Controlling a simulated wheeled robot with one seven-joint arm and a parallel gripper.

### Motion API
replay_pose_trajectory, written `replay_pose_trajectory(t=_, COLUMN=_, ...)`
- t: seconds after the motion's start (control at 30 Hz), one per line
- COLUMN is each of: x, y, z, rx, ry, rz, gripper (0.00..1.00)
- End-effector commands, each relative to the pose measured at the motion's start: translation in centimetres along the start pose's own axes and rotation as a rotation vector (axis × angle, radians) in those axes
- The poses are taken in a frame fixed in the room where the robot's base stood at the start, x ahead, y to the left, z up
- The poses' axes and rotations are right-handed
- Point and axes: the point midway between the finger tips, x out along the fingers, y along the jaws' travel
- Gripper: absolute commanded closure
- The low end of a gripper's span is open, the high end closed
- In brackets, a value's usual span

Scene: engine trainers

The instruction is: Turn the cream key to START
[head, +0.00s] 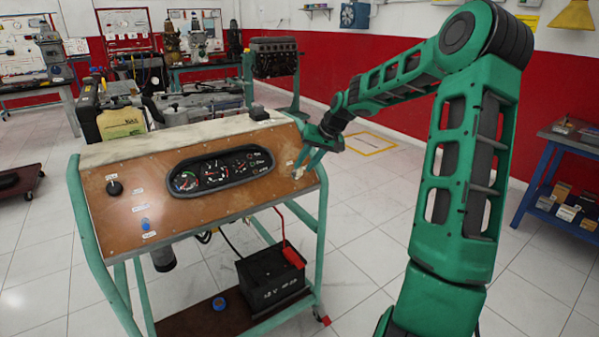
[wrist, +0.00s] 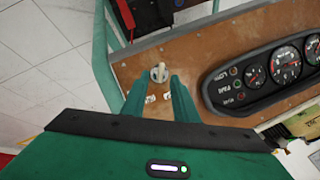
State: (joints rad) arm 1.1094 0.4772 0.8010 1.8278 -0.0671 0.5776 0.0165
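The cream key (wrist: 159,73) sits in a round switch on the brown panel, near one edge. In the wrist view it shows just beyond and between the tips of my gripper (wrist: 158,82). The two green fingers are apart, with a gap on each side of the key, and I see no contact. Small white labels lie on the panel between the fingers; their text is too small to read. In the head view my gripper (head: 305,163) is at the right end of the panel, where the key is small and hard to make out.
The brown panel (head: 225,200) carries a gauge cluster (head: 221,170), a black knob (head: 114,188) and a blue button (head: 145,224). A black box (head: 259,115) stands on the top ledge. A battery (head: 272,280) with a red clamp sits below on the green frame.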

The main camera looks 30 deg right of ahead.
Motion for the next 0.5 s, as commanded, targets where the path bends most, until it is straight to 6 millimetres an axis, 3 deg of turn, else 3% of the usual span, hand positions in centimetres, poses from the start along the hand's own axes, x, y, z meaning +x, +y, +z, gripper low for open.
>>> replay_pose_trajectory(t=0.2, x=2.7, y=-0.1, z=0.0, rx=0.0, ry=-0.002, rz=-0.001, gripper=0.73)
replay_pose_trajectory(t=0.5, x=3.5, y=0.0, z=0.0, rx=0.0, ry=0.0, rz=0.0, gripper=0.73)
